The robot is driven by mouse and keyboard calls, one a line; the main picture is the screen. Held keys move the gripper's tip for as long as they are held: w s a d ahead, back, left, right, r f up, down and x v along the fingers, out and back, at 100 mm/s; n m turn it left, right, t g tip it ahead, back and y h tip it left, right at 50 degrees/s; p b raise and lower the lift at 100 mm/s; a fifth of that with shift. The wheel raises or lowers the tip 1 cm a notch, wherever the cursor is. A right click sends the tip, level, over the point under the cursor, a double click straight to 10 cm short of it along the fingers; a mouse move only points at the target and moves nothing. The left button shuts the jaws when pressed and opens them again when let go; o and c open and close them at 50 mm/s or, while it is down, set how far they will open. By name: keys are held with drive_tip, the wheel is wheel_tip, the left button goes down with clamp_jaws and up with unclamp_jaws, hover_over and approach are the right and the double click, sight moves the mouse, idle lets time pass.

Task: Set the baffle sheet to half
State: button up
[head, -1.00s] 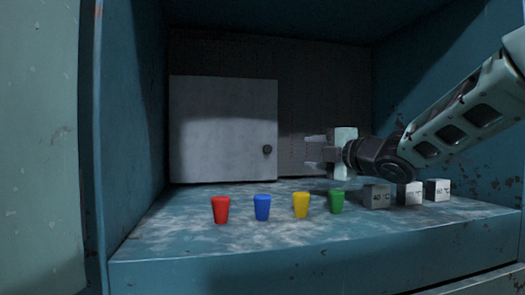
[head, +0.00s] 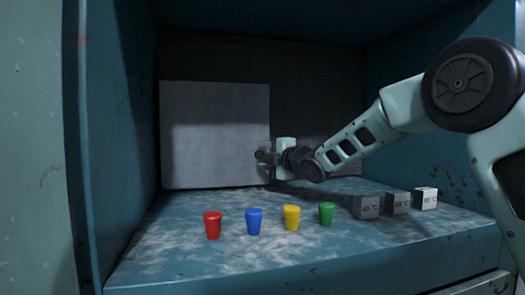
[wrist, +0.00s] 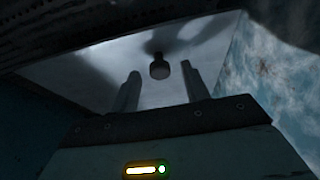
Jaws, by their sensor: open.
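The baffle sheet (head: 212,130) is a flat grey panel standing upright at the back left of the recess. Its dark round knob (wrist: 159,68) shows in the wrist view, beyond and between my fingertips. In the head view my gripper (head: 264,153) is at the sheet's right edge, and the knob is largely hidden there. My gripper (wrist: 160,88) is open, with a finger on each side of the knob in the picture. I cannot tell whether either finger touches it.
Red (head: 212,225), blue (head: 254,221), yellow (head: 291,217) and green (head: 326,213) cups stand in a row on the worn blue shelf (head: 180,258). Blue walls close both sides.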

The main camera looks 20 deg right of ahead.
drive_tip(key=shift+w+a, duration=0.25)
drive_tip(key=shift+w, duration=0.35)
clamp_jaws()
drive_tip(key=d+p, duration=0.2)
drive_tip(key=d, duration=1.7)
drive_tip(key=shift+d, duration=0.1)
unclamp_jaws()
drive_tip(key=b+v, duration=0.6)
drive_tip(key=v, duration=1.1)
drive_tip(key=shift+s, duration=0.25)
